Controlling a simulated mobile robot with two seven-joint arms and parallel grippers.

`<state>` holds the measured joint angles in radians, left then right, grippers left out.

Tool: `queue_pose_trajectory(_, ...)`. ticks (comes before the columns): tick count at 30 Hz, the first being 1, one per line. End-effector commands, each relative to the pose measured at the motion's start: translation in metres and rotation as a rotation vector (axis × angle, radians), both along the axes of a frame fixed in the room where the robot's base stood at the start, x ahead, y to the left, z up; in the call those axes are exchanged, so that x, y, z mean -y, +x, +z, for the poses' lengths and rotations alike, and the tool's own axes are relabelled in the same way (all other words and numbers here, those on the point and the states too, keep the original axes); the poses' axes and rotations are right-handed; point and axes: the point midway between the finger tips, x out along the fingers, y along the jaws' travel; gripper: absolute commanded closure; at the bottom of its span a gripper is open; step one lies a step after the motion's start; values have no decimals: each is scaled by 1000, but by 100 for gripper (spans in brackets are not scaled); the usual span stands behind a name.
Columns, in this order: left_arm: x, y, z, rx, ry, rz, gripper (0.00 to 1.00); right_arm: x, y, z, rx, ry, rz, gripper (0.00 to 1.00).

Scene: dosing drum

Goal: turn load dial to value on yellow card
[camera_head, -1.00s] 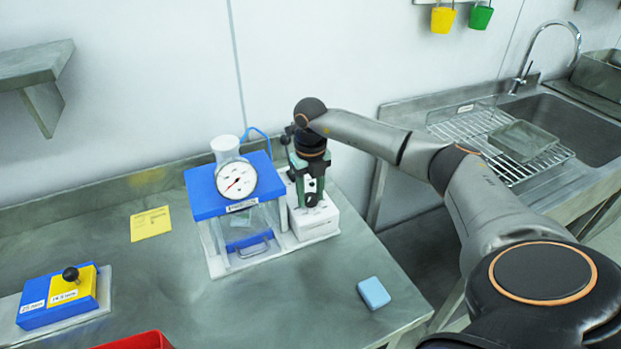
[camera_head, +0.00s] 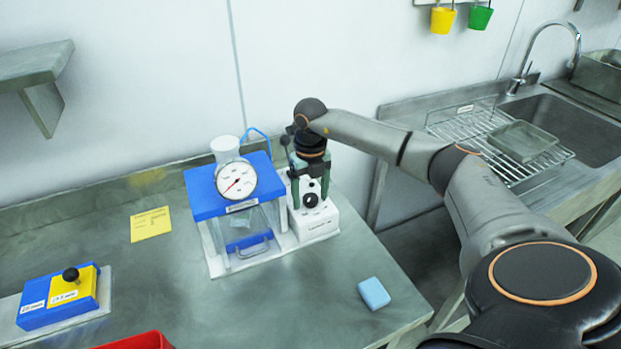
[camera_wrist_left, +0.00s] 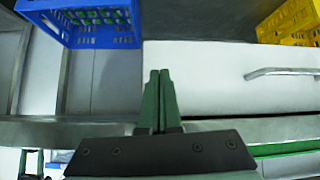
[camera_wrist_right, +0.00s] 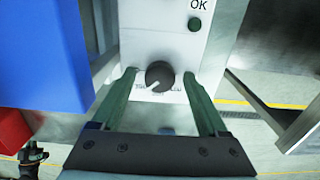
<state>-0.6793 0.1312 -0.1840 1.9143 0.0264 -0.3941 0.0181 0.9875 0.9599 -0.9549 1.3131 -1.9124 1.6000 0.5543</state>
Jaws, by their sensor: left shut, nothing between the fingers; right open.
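The load dial is a round dark knob with a white pointer line. In the right wrist view the dial (camera_wrist_right: 159,76) sits on the front of a white box, between and just beyond my right fingertips (camera_wrist_right: 160,82), which are open and apart from it. In the head view the dial (camera_head: 310,200) shows below my right gripper (camera_head: 311,188). Its scale marks are too small to read. The yellow card (camera_head: 151,224) lies flat on the steel table, left of the blue-lidded box; its writing is illegible. My left gripper (camera_wrist_left: 158,82) is shut and empty, seen only in its wrist view.
The blue-lidded box (camera_head: 207,200) with a gauge (camera_head: 236,181) stands directly left of the dial box. A green button (camera_wrist_right: 194,24) sits above the dial. A blue block (camera_head: 374,293) and a blue-yellow knob unit (camera_head: 60,298) lie on the table. Front-centre table is clear.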

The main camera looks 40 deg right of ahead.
Motion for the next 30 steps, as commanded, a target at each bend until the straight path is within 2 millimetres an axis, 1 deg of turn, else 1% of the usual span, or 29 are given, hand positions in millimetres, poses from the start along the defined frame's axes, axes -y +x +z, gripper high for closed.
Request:
queue_pose_trajectory(4,0,0,0,0,0,0,100,0,0,2,0,0,0,23)
queue_pose_trajectory(7,0,0,-2,0,0,0,100,0,1,10,2,0,0,23)
queue_pose_trajectory(11,0,0,-6,0,0,0,100,0,1,33,5,0,0,23)
queue_pose_trajectory(18,0,0,-12,0,0,0,100,0,1,86,6,1,0,23)
queue_pose_trajectory(21,0,0,-14,0,0,0,100,0,1,103,4,0,0,23)
queue_pose_trajectory(24,0,0,-14,0,0,0,100,0,1,116,2,0,-1,23)
queue_pose_trajectory(30,0,0,-15,1,0,0,100,0,0,125,0,0,0,23)
